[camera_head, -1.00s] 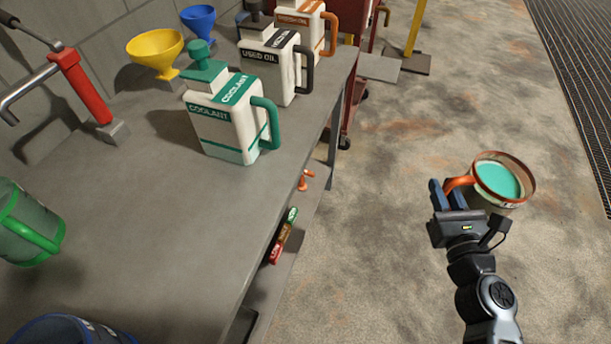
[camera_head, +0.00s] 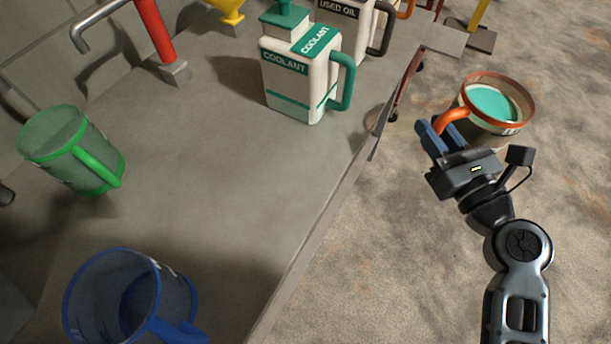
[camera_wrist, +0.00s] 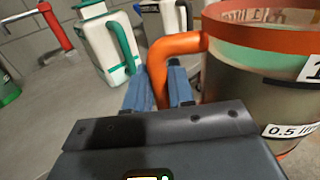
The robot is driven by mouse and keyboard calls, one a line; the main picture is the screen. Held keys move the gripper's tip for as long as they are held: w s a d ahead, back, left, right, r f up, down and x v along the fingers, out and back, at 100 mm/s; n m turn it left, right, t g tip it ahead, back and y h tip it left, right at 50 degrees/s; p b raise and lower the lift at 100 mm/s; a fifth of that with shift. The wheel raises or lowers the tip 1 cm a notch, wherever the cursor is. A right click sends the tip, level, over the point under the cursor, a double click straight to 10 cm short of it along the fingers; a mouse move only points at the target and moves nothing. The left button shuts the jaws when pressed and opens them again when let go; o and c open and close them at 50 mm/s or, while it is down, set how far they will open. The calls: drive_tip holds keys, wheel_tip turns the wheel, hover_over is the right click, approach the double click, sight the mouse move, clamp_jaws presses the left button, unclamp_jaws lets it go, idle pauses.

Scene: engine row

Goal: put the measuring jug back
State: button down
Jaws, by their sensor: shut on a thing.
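The measuring jug (camera_head: 507,128) has an orange rim and handle and clear walls, and holds teal liquid. My gripper (camera_head: 439,130) is shut on its orange handle and holds it upright over the floor, to the right of the bench. In the wrist view the jug (camera_wrist: 235,95) fills the right side, with a "0.5" label low on its wall. The blue fingers (camera_wrist: 160,85) sit on either side of the handle. A green jug (camera_head: 75,155) and a blue jug (camera_head: 125,300) stand on the bench at the left.
The grey bench (camera_head: 225,190) has clear room in its middle. A white coolant container (camera_head: 300,80) stands near its right edge, with a used oil container (camera_head: 350,25) behind. A red pump (camera_head: 155,35) and a yellow funnel (camera_head: 228,12) are at the back.

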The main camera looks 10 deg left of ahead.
drive_tip(key=s+a+r+n+g+y+b, duration=0.1)
drive_tip(key=s+a+r+n+g+y, duration=0.3)
drive_tip(key=a, duration=0.3)
drive_tip(key=s+a+r+n+g+y+b, duration=0.1)
drive_tip(key=s+a+n+g+y, duration=0.2)
drive_tip(key=s+a+n+g, duration=0.35)
drive_tip(key=s+a+r+n+g+y+b, duration=0.1)
drive_tip(key=s+a+r+n+g+y, duration=0.25)
drive_tip(key=a+g, duration=0.4)
drive_tip(key=shift+m+t, duration=0.5)
drive_tip(key=shift+t, duration=0.4)
drive_tip(key=shift+s+a+f, duration=0.8)
drive_tip(key=shift+a+f, duration=1.15)
drive_tip(key=shift+a, duration=0.05)
drive_tip(key=shift+s+a+f, duration=0.75)
drive_tip(key=shift+a+f, duration=1.15)
drive_tip(key=shift+a, duration=0.1)
drive_tip(key=shift+s+a+f, duration=0.8)
drive_tip(key=shift+a+f, duration=1.15)
drive_tip(key=shift+a, duration=0.05)
drive_tip(key=shift+f, duration=0.1)
drive_tip(key=c, duration=1)
unclamp_jaws()
drive_tip(key=shift+f, duration=0.15)
drive_tip(key=shift+o, duration=0.2)
